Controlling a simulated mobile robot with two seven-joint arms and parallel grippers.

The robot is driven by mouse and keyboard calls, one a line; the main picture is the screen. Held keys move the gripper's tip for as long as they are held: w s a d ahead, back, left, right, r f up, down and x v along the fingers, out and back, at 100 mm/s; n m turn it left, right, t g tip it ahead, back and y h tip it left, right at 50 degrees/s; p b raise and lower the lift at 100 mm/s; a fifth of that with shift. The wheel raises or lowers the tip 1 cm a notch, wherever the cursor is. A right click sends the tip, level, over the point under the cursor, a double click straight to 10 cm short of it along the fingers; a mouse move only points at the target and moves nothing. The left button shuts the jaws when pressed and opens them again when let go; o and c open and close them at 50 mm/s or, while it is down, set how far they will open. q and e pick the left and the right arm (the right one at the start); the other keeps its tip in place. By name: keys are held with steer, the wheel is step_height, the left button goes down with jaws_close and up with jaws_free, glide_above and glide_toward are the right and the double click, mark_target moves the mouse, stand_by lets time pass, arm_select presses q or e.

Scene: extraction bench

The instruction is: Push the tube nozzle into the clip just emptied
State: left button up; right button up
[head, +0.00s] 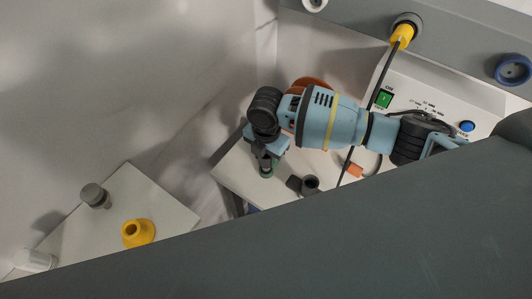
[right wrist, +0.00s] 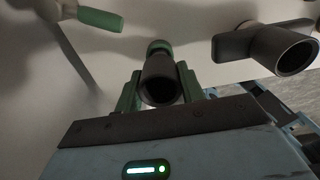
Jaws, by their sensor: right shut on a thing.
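My right gripper (head: 266,166) points down over the white panel and is shut on a dark tube nozzle with a green end. In the right wrist view the dark nozzle (right wrist: 161,86) sits between the green fingers (right wrist: 160,95), its round open end facing the camera. A dark round fitting with a side arm (head: 307,184) stands on the panel just right of the gripper, apart from it. It also shows in the right wrist view (right wrist: 282,50). I cannot tell whether it is the emptied clip. My left gripper is not in view.
A yellow cone (head: 138,232), a grey knob (head: 95,196) and a white cylinder (head: 36,260) are on the left panel. A large grey surface (head: 300,245) crosses the front.

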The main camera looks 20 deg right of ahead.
steer(key=shift+f, duration=0.1)
steer(key=o, duration=1.2)
steer(key=shift+c, duration=0.2)
step_height(320, 180, up, 8)
steer(key=shift+p, duration=0.3)
steer(key=shift+f, duration=0.2)
